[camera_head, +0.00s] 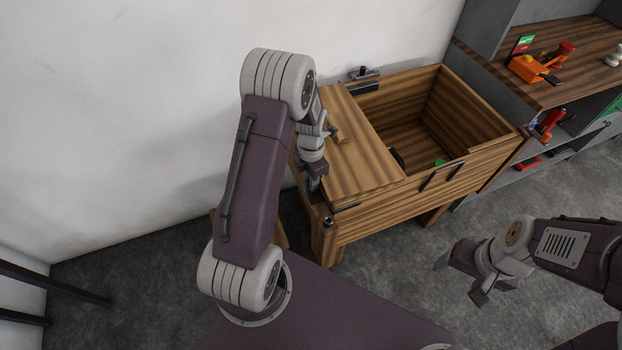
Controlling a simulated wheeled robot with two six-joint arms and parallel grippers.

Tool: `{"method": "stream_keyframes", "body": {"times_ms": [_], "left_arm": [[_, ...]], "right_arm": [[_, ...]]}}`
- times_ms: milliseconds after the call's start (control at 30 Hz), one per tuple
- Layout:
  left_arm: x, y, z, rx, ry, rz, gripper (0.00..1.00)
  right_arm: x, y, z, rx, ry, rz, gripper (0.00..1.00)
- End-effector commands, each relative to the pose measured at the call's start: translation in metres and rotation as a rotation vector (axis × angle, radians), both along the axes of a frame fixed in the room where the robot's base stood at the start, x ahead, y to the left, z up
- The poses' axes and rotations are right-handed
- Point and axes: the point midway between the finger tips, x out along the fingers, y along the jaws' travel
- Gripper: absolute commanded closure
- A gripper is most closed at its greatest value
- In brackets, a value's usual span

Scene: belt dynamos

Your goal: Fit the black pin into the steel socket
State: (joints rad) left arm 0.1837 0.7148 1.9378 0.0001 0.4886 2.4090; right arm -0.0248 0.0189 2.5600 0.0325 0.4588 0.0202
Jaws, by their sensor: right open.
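My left gripper (319,184) hangs over the front left corner of the wooden workbench (362,165); its fingers are partly hidden by my arm, and I cannot tell whether they are open or shut. Just below it, a small greyish round piece (328,221) shows at the bench corner; I cannot tell if it is the steel socket. A dark piece with an upright knob (363,73) sits at the back edge of the bench; I cannot tell if it is the black pin. My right gripper (464,278) is open and empty over the floor at right.
The bench has a deep open bin (440,110) with a dark item and a green item inside. A dark handle (441,176) is on its front. A shelf unit (575,85) at right holds orange and red tools. A wall stands behind; grey floor lies in front.

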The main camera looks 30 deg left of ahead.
Motion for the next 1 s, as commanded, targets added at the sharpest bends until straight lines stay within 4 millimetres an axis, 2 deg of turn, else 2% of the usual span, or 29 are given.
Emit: {"method": "stream_keyframes", "body": {"times_ms": [167, 700, 1000], "left_arm": [[0.000, 0.000, 0.004, 0.000, 0.000, 0.000, 1.00], [0.000, 0.000, 0.045, 0.000, 0.000, 0.000, 1.00], [0.000, 0.000, 0.045, 0.000, 0.000, 0.000, 1.00]], "right_arm": [[0.000, 0.000, 0.004, 0.000, 0.000, 0.000, 0.27], [0.000, 0.000, 0.043, 0.000, 0.000, 0.000, 0.27], [0.000, 0.000, 0.043, 0.000, 0.000, 0.000, 0.27]]}}
